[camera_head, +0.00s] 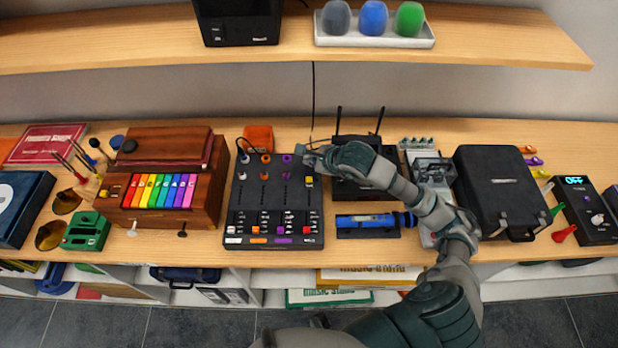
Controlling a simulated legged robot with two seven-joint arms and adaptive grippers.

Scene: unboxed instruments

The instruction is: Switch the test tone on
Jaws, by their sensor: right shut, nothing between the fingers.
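A black mixer (272,215) lies on the wooden counter near the middle. It has coloured knobs along its top, sliders in the middle and rows of small coloured buttons at the front. A small yellow button (309,181) sits near its upper right corner. My right gripper (304,153) is shut and empty above the mixer's upper right corner, just behind the yellow button. Whether it touches the mixer I cannot tell. The gripper hides part of that corner. No marking for a test tone is readable. My left gripper is not in view.
A toy piano box (213,202) stands left of the mixer. A blue microphone (367,221), a black router (350,190) and a black case (500,185) are to the right, partly behind my arm. A box at far right shows "OFF" (574,181). A shelf (480,40) hangs above.

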